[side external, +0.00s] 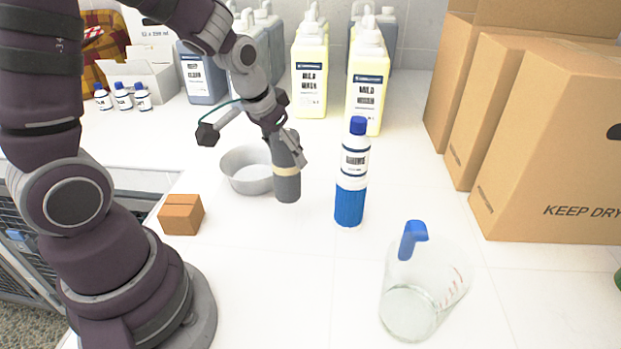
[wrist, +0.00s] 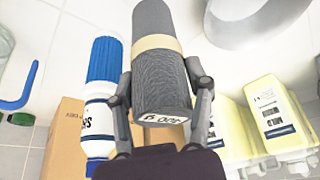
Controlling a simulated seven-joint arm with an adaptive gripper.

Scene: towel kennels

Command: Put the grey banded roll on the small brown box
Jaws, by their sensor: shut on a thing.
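The grey banded roll (side external: 287,186) is a dark grey cylinder with a beige band. It stands roughly upright in the side view, in front of a grey bowl; I cannot tell whether its lower end touches the counter. My gripper (side external: 289,150) is shut on its upper part. In the wrist view the roll (wrist: 160,80) lies between the two fingers of my gripper (wrist: 163,105), its printed end towards the camera. The small brown box (side external: 181,215) sits on the counter to the left of the roll, near my base. Its top is clear. It is not seen in the wrist view.
The grey bowl (side external: 247,170) is just behind the roll. A blue-and-white bottle (side external: 352,175) stands to the right, with a clear jug (side external: 418,295) at the front. Large cartons (side external: 560,150) fill the right; yellow jugs (side external: 311,75) stand behind. The counter between roll and box is free.

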